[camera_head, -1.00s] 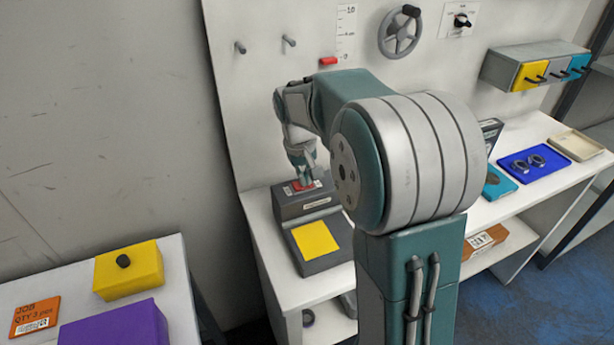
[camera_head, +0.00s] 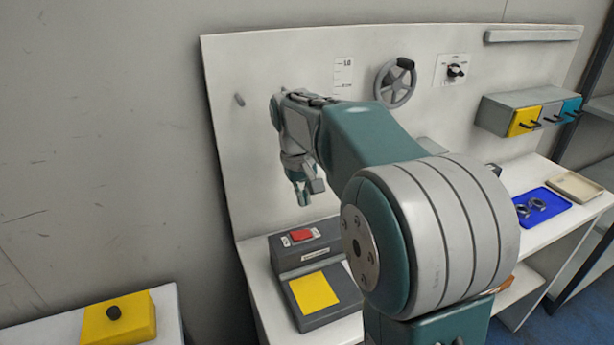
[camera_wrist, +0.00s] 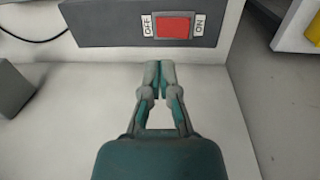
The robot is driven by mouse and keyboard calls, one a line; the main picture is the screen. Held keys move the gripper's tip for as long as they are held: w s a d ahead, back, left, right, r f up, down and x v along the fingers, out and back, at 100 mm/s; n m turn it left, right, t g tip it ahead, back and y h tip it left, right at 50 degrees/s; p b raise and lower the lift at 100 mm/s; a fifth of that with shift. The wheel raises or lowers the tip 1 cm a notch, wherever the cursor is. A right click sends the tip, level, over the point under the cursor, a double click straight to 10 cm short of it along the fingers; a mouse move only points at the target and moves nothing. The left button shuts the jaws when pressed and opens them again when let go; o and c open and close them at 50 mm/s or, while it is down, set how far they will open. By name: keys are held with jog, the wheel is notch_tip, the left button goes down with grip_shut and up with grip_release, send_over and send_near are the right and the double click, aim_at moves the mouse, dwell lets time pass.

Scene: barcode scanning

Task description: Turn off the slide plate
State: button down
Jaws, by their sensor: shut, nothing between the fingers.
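A dark grey device stands on the white bench. Its raised back block (camera_head: 290,258) carries a red rocker switch (camera_head: 301,235), and a yellow square (camera_head: 314,291) lies on its lower front part. In the wrist view the red switch (camera_wrist: 173,26) sits between an OFF label (camera_wrist: 148,24) and an ON label (camera_wrist: 199,25); which side is pressed I cannot tell. My gripper (camera_head: 303,200) hangs fingers down above the switch, apart from it. In the wrist view my gripper (camera_wrist: 159,66) has its fingertips together, with nothing between them.
The back panel holds a peg (camera_head: 239,99), a scale (camera_head: 343,72), a handwheel (camera_head: 396,82) and a dial (camera_head: 456,70). Small drawers (camera_head: 532,112) and a blue tray (camera_head: 540,206) are at right. A yellow box with a black knob (camera_head: 118,318) is at lower left.

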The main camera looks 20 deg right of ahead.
jog(key=r, duration=0.5)
jog(key=shift+d+r, duration=0.2)
jog(key=shift+r, duration=0.05)
